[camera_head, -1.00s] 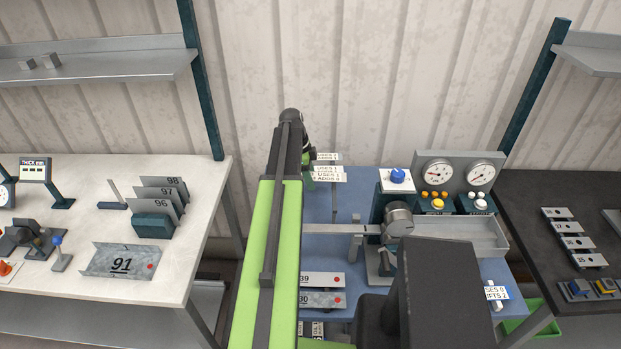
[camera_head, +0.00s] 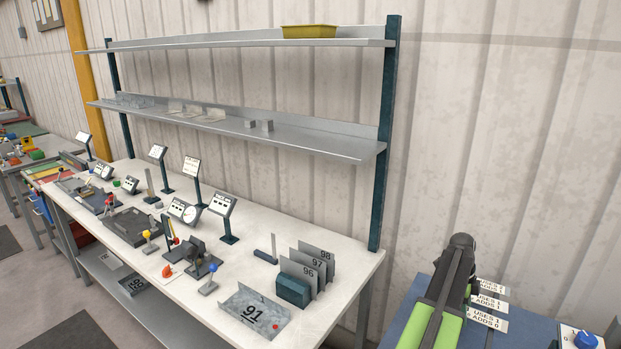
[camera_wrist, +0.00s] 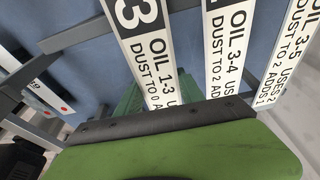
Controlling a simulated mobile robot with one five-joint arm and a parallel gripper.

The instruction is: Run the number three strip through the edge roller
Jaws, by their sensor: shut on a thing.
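A white strip marked 3 (camera_wrist: 148,50), with "OIL 1-3, DUST TO 0" on it, runs down to my gripper (camera_wrist: 155,112) in the wrist view. My gripper is shut at this strip; the green finger and its dark pad hide the gripped part. In the head view the nearest of several white cards (camera_head: 487,321), reading "USES 1 ADDS 0", seems to be the same strip, beside my dark wrist. The edge roller cannot be told here; only a white block with a blue button (camera_head: 585,340) shows at the lower right.
Two more white strips, the middle one (camera_wrist: 227,50) and the right one (camera_wrist: 298,40), stand close beside. Plates with red dots (camera_wrist: 40,95) lie left on the blue bench.

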